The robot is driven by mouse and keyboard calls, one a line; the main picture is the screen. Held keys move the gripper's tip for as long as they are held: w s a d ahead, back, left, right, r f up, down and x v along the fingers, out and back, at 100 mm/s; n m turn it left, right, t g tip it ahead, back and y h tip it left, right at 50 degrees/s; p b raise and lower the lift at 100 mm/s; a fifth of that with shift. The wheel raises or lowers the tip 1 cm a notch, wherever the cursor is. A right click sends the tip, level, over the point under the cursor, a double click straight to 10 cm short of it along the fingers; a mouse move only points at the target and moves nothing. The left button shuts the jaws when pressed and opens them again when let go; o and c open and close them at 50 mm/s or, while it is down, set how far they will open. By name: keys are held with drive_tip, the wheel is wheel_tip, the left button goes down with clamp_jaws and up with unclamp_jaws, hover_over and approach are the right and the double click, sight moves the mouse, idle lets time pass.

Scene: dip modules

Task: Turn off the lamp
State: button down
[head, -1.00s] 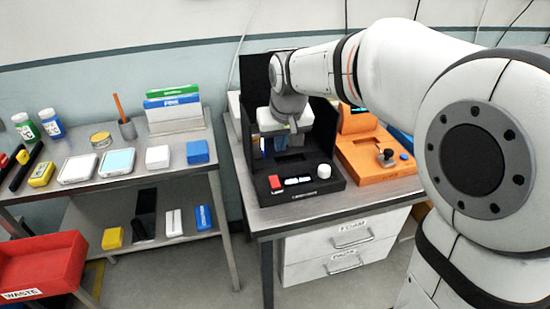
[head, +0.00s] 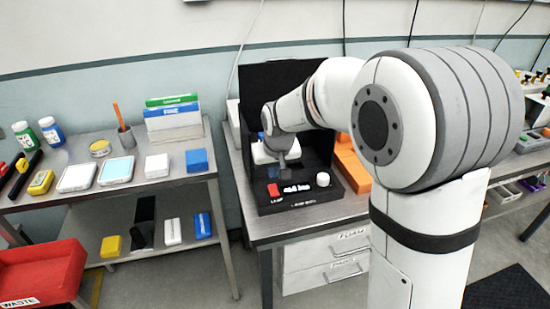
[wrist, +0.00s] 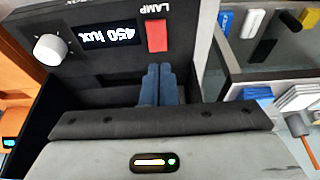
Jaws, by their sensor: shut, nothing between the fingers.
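The lamp unit is a black box (head: 299,208) on the metal table in the head view. Its front panel has a red switch (head: 273,190) at the left, a small lit display (head: 296,188) and a white knob (head: 323,179). In the wrist view the red switch (wrist: 156,36) lies beside the word LAMP, and the display (wrist: 110,35) reads 450 lux. My gripper (wrist: 160,70) has its blue fingers shut and empty, their tips just short of the red switch in the picture. I cannot tell how high they are above the panel. In the head view my wrist hides part of the box interior.
An orange device (head: 352,165) stands close on the right, partly hidden by my arm. The box's tall black back panel (head: 262,80) rises behind. A side table (head: 130,190) at the left holds bottles, boxes and tablets. A red waste bin (head: 45,272) stands at lower left.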

sight(271, 187)
drive_tip(key=shift+s+x, duration=0.15)
drive_tip(key=shift+x, duration=0.95)
drive_tip(key=shift+s+x, duration=0.2)
drive_tip(key=shift+x, duration=0.95)
drive_tip(key=shift+d+f, duration=0.1)
